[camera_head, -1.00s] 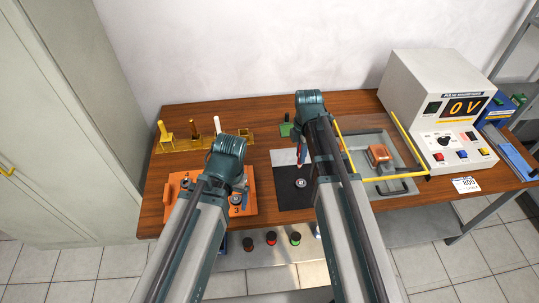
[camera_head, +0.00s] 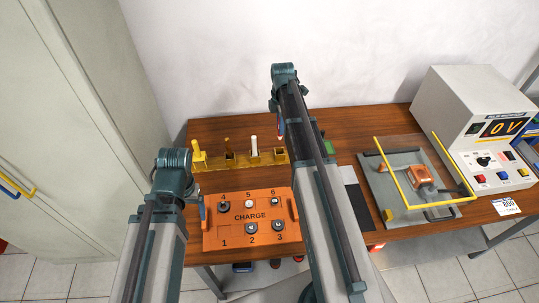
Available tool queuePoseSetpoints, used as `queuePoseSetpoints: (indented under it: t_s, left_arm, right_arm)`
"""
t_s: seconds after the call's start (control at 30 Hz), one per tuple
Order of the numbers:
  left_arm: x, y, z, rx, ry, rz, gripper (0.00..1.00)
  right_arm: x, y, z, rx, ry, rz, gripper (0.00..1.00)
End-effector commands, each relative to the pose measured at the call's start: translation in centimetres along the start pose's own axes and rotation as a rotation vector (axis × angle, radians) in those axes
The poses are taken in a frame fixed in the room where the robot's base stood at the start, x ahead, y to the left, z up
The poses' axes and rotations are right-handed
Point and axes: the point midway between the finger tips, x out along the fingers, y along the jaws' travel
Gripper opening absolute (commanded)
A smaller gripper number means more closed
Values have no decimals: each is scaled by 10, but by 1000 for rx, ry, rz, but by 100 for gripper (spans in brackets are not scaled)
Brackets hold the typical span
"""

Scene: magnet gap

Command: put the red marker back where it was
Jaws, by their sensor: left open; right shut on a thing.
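The rack has several square holders in a row. A yellow, a brown and a white piece stand in the left ones, and the rightmost holder (camera_head: 280,154) looks empty. My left gripper (camera_head: 191,193) is open, at the left edge of the orange CHARGE board, its fingers partly hidden by my wrist.
The orange board (camera_head: 238,239) carries several round pieces at numbered spots. A black mat (camera_head: 361,206) lies partly behind my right arm. A grey fixture with a yellow frame (camera_head: 407,185) and a pulse unit reading 0 V (camera_head: 470,110) stand at the right.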

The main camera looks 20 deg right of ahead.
Motion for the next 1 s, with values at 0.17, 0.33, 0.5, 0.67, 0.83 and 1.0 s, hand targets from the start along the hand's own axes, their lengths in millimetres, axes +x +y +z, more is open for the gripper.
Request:
queuePoseSetpoints:
  t_s: [0.17,0.33,0.5,0.67,0.83,1.0]
  left_arm:
    - [9,1,0,0,0,0,85]
    - [33,3,-2,-1,0,0,85]
    - [58,6,-3,-1,0,0,85]
    - [64,6,-4,-1,0,0,85]
    - [66,6,-4,-1,0,0,85]
    - [84,8,-5,-1,0,0,85]
  right_arm:
    - [9,0,0,0,0,0,0]
    - [33,0,0,0,0,0,0]
    - [59,0,0,0,0,0,0]
    - [65,0,0,-1,0,0,0]
    - [66,0,0,-1,0,0,0]
    - [85,0,0,-1,0,0,0]
